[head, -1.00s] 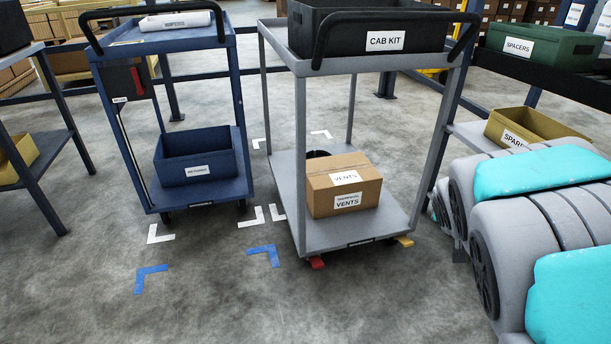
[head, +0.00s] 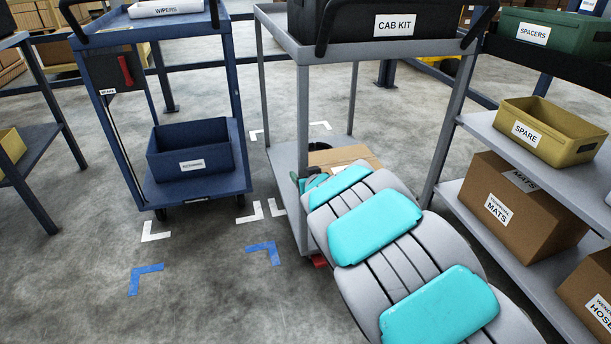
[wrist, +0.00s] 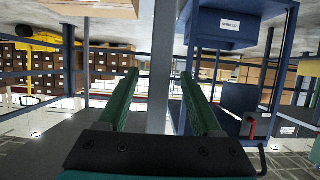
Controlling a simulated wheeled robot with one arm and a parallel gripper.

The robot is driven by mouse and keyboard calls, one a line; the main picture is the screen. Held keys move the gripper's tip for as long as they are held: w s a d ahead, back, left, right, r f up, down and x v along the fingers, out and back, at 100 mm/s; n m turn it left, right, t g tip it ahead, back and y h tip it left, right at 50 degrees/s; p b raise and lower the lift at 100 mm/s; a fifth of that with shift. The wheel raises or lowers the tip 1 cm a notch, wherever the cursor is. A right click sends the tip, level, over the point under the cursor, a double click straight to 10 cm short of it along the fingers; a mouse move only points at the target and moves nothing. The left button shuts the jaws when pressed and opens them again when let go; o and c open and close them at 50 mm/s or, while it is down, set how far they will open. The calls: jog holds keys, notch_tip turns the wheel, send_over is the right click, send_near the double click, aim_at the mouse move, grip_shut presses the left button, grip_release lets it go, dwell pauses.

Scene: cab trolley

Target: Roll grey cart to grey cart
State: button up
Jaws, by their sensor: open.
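The grey cart (head: 285,155) stands right of centre in the head view, with a black CAB KIT bin (head: 345,25) on top. A cardboard box (head: 345,155) on its lower shelf is mostly hidden behind my arm. My gripper (head: 308,180) is low by the cart's front left post (head: 302,130). In the wrist view my gripper (wrist: 160,76) is open, its green fingers on either side of the grey post (wrist: 163,50). Contact with the post cannot be told. Only one grey cart shows.
A blue cart (head: 242,180) with a blue bin (head: 190,150) stands to the left. White corner marks (head: 155,232) and blue ones (head: 146,278) lie on the floor. A shelf rack (head: 530,165) with bins and boxes stands at right.

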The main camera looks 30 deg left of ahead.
jog(key=shift+x, duration=3)
grip_shut()
jog(key=shift+a+r, duration=0.1)
